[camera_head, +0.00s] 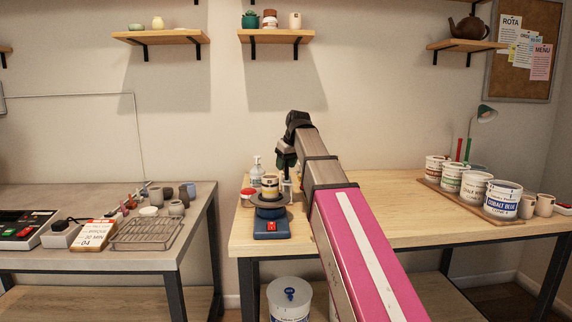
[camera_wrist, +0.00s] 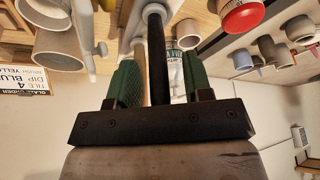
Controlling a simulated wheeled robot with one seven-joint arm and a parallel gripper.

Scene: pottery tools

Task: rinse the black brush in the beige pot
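My gripper (camera_head: 286,160) is in the head view above the back-left part of the right-hand table, beside a blue banding wheel. In the wrist view its two green fingers (camera_wrist: 160,75) stand apart. A black rod-like handle (camera_wrist: 157,60), seemingly the black brush, stands between them with a gap visible on both sides. Its far end meets a pale grey piece, and no bristles show. Beige-grey pots (camera_wrist: 60,48) show at the upper left of the wrist view, and two small ones (camera_head: 526,206) stand at the right in the head view. I cannot tell which is the beige pot.
The blue banding wheel (camera_head: 271,226) carries a labelled jar (camera_head: 270,187). A bottle (camera_head: 256,168) and red-topped container (camera_head: 247,195) are close by. Large glaze tubs (camera_head: 503,200) stand on the right. The table middle is clear. A wire rack (camera_head: 147,234) is on the left table.

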